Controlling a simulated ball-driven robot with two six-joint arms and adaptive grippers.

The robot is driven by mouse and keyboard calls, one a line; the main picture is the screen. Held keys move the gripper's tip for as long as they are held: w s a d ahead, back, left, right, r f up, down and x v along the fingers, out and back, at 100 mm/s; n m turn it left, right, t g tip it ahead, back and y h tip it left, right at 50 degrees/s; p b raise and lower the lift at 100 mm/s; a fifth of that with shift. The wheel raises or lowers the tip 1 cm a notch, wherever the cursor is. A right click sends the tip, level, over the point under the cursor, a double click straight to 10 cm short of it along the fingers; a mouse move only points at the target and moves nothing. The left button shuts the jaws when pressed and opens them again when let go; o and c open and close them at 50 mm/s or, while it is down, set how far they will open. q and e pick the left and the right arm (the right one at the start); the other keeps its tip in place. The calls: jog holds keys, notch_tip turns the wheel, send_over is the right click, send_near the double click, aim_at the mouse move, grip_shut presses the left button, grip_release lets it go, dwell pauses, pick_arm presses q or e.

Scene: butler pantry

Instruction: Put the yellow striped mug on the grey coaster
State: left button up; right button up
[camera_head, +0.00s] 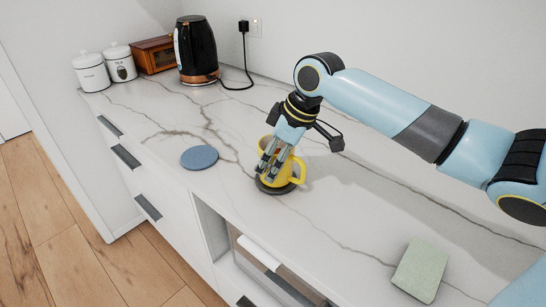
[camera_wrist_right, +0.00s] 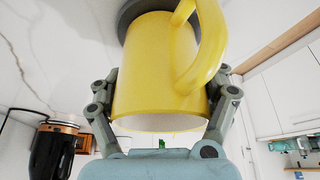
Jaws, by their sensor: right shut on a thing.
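The yellow mug (camera_head: 296,172) is upright at the middle of the marble counter, with its handle toward the right; I cannot make out stripes. My right gripper (camera_head: 271,170) comes down from above and is shut on the mug, its fingers on opposite sides. In the wrist view the mug (camera_wrist_right: 150,80) sits between both fingers (camera_wrist_right: 160,100). The dark grey round coaster (camera_head: 268,189) is directly under the mug, and its edge (camera_wrist_right: 128,14) shows past the mug's base. Whether the base touches it is hard to tell. My left gripper is out of view.
A blue round coaster (camera_head: 199,157) lies left of the mug. A pale green sponge or cloth (camera_head: 421,270) lies at the front right. A black kettle (camera_head: 196,50), two white canisters (camera_head: 91,72) and a wooden box (camera_head: 154,54) stand at the back left. The counter around the mug is clear.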

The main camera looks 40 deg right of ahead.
jog(key=o, duration=1.2)
jog(key=shift+f, duration=0.1)
jog(key=o, duration=0.4)
jog(key=shift+o, duration=0.2)
jog(key=v, duration=1.2)
